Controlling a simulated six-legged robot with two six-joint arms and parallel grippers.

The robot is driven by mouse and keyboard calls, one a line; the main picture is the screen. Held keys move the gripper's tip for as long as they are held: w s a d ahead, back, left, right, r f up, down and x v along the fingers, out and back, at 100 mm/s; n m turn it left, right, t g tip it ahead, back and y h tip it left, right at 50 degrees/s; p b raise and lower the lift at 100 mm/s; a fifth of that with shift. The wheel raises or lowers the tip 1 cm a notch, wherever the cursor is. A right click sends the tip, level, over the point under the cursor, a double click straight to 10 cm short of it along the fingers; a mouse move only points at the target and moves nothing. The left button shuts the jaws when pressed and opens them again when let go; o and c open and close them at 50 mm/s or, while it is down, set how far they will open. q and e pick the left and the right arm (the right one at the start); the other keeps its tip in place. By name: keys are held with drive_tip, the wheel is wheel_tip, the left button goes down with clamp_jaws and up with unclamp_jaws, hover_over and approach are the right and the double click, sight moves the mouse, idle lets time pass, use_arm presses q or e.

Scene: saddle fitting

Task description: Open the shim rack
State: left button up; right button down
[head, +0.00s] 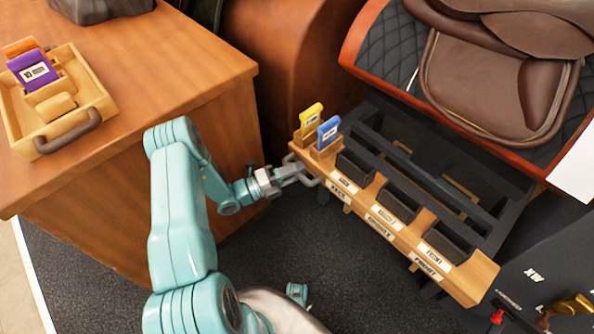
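The shim rack (458,284) is a long wooden front with dark bins and white labels, set at the dark frame below the saddle. A yellow shim (311,115) and a blue shim (328,132) stand upright at its left end. A grey handle (312,183) sticks out at that end. My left gripper (298,174) is at this handle, its fingertips overlapping it. The fingers and handle are too small to tell whether the grip is closed.
A wooden cabinet (190,60) stands at the left, bearing a wooden tray (75,133) with a purple shim (34,72) and an orange one. A brown saddle (480,75) sits above the rack. Dark carpet (345,275) is open in front of the rack.

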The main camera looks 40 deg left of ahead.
use_arm(q)
drive_tip(key=shift+d, duration=0.1)
drive_tip(key=p+v, duration=0.1)
drive_tip(key=v, duration=0.6)
drive_tip(key=shift+s, duration=0.2)
